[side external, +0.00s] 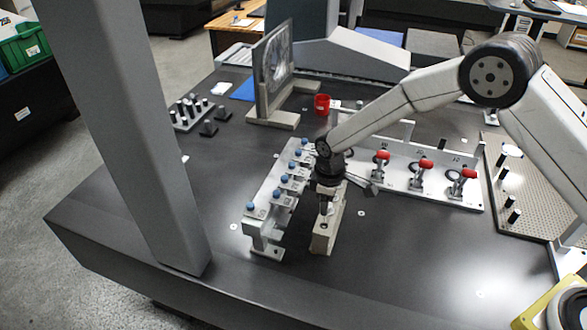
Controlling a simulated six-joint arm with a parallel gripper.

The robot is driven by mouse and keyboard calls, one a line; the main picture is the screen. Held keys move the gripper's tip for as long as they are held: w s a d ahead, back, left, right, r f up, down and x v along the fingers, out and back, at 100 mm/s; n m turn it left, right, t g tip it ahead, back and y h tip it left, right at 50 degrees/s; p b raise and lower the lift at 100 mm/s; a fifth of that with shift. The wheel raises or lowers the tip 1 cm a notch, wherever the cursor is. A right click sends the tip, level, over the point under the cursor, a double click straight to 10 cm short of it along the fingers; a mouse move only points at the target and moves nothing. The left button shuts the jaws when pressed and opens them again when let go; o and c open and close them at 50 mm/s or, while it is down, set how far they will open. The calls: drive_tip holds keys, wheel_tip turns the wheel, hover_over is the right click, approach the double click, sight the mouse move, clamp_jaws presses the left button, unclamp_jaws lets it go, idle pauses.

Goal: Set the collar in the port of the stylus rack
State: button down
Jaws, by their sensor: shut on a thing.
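The stylus rack (267,214) is a long silver stand left of my gripper, with several blue-topped styli along it. My gripper (327,207) points down just right of the rack, over a narrow beige block (322,239). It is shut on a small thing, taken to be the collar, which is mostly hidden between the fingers. I cannot tell whether the held thing touches the block. The port of the rack cannot be made out from here.
A silver plate with several red-handled clamps (421,176) stands right of my gripper. A perforated board (530,185) lies farther right. A red cup (321,104) and an upright framed plate (273,68) stand behind. A grey column (130,130) rises at left.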

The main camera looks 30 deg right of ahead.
drive_tip(key=shift+r, duration=0.7)
drive_tip(key=shift+r, duration=0.1)
drive_tip(key=shift+a, duration=0.1)
approach(256, 210)
drive_tip(key=s+d+f, duration=0.2)
drive_tip(key=s+d, duration=0.2)
drive_tip(key=shift+s+a+r, duration=0.15)
drive_tip(key=shift+a+r, duration=0.15)
drive_tip(key=shift+r, duration=0.1)
drive_tip(key=shift+f, duration=0.3)
wheel_tip(256, 210, down, 8)
drive_tip(key=shift+r, duration=0.15)
idle(0.8)
drive_tip(key=shift+f, duration=0.3)
idle(1.0)
